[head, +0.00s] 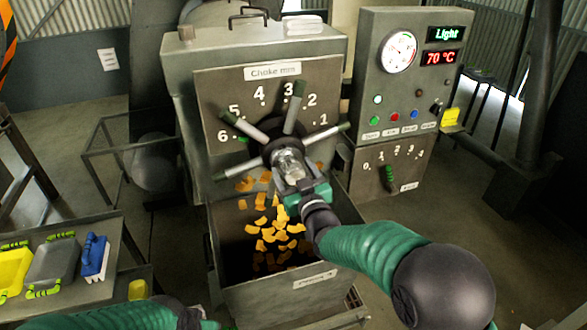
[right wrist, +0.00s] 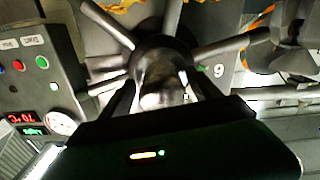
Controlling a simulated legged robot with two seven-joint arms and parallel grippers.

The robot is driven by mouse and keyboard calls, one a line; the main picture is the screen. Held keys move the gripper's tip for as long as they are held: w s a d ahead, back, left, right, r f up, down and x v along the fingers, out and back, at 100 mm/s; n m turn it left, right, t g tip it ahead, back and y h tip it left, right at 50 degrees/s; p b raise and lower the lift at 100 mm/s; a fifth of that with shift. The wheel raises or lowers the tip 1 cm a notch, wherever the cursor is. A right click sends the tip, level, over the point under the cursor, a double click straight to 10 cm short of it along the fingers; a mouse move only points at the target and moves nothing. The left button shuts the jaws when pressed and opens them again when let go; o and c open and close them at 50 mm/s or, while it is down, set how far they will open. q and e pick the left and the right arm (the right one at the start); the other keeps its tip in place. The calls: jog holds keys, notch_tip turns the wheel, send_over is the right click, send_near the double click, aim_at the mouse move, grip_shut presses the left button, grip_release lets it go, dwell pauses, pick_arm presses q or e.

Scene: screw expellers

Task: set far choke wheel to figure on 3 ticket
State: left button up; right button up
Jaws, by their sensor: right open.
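The choke wheel (head: 288,158) is a grey hub with several spokes, some green-tipped, in front of a dial plate (head: 215,82) labelled "Choke mm" and numbered 1 to 6. One spoke points up near the 3, another toward the 5; I cannot tell which marks the setting. My right gripper (head: 295,180) is at the hub, open. In the right wrist view the hub (right wrist: 165,80) lies between its fingers; contact is unclear.
Orange flakes (head: 275,235) lie in the bin (head: 285,298) below the wheel. The control box (head: 400,60) with gauge, lamps and "70 °C" stands right, above a small lever dial (head: 388,175). A side table (head: 85,300) at left holds trays and a blue brush (head: 95,255).

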jog(key=shift+a, duration=0.3)
jog(key=shift+c, duration=1.9)
jog(key=shift+d+f, duration=0.1)
jog(key=shift+d, duration=0.05)
jog(key=c, duration=0.7)
pick_arm(q)
jog(key=shift+w+a, duration=0.1)
jog(key=shift+a, duration=0.1)
pick_arm(e)
grip_shut()
pick_arm(q)
jog(key=shift+f, duration=0.25)
pick_arm(e)
jog(key=shift+f, duration=0.1)
